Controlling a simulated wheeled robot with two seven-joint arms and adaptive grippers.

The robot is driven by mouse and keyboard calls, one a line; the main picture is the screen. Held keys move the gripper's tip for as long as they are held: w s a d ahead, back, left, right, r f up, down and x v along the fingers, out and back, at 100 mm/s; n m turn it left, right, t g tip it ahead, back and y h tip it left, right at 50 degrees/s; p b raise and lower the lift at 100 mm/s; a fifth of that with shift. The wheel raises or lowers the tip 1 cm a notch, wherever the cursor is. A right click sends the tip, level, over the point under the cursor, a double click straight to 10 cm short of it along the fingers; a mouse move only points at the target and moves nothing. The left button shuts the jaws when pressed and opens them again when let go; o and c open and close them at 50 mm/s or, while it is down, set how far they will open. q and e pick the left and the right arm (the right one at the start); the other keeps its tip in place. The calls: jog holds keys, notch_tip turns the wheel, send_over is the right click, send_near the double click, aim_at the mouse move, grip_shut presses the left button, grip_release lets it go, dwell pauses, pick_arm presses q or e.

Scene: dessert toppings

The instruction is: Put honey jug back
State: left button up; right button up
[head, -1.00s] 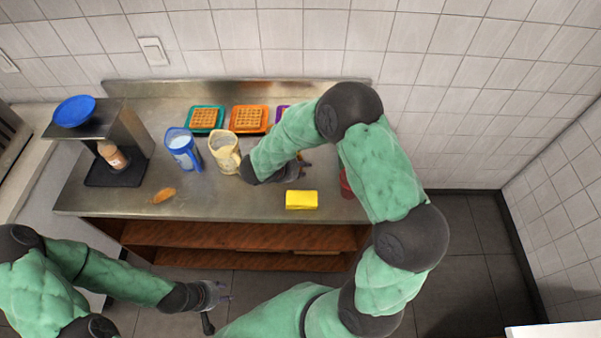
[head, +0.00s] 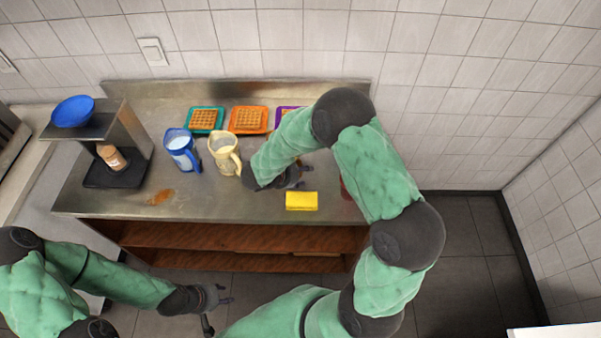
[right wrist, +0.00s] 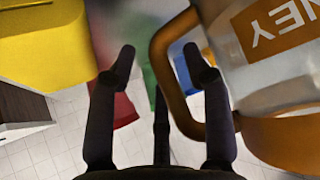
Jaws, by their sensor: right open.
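The honey jug (right wrist: 275,65) fills the right side of the right wrist view, with an orange label and an amber handle (right wrist: 160,60). In the head view I cannot make it out; my right arm covers that part of the counter. My right gripper (right wrist: 160,60) is open at the handle. The handle's outer bar shows between its two fingers, and the right finger overlaps the handle's opening. In the head view this gripper (head: 296,178) is low over the counter. My left gripper (head: 222,294) hangs in front of the counter, away from the jug; its jaw state is unclear.
A blue jug (head: 183,153) and a cream jug (head: 223,155) stand left of my right forearm. A yellow sponge (head: 301,201) lies near the front edge. Waffles on coloured plates (head: 247,128) are behind. A dispenser stand (head: 118,178) is at left. A red item (head: 345,189) is partly hidden.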

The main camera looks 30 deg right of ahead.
jog(key=p+v, duration=0.3)
jog(key=v, duration=0.9)
